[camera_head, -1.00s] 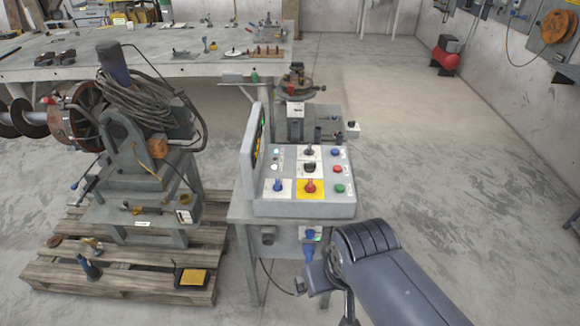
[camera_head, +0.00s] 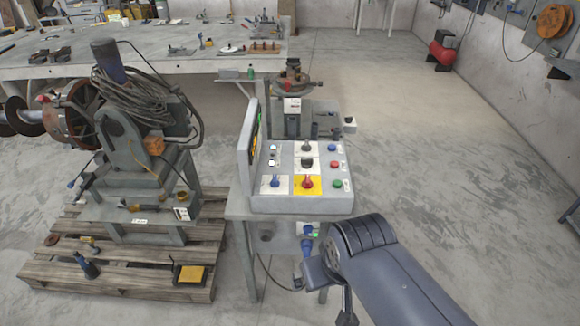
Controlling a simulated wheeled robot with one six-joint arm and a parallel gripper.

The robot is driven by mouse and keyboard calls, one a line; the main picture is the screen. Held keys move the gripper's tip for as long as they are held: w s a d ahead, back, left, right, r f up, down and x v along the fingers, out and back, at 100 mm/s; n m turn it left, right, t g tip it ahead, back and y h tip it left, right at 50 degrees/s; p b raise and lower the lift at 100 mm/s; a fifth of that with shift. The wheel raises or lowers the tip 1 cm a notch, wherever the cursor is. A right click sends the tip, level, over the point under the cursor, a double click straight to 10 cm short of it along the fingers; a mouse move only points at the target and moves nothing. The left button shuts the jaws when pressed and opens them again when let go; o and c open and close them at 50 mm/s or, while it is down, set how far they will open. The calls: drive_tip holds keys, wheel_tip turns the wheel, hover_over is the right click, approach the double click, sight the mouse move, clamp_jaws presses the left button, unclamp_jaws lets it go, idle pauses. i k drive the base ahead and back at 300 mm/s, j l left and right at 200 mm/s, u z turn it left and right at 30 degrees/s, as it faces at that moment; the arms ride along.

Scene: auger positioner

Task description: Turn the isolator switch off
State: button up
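The control box (camera_head: 258,203) stands on a small grey metal stand in the middle of the view. On its sloped face, a red rotary switch (camera_head: 307,182) sits on a yellow plate at the lower middle; it looks like the isolator switch. Its handle seems to point up, but its exact setting is too small to read. A blue-handled switch (camera_head: 275,181) sits on a white plate to its left. My arm comes in at the lower right, in front of and below the box. My gripper's fingers do not show, and nothing visible of mine touches the switch.
Blue, red and green buttons (camera_head: 337,184) line the box's right side, with dark knobs (camera_head: 307,163) in the middle. An upright screen panel (camera_head: 247,150) stands at its left. A wooden pallet (camera_head: 120,275) bearing a machine is left. Open floor (camera_head: 450,180) lies right.

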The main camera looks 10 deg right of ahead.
sight(307, 184)
drive_tip(key=i, duration=1)
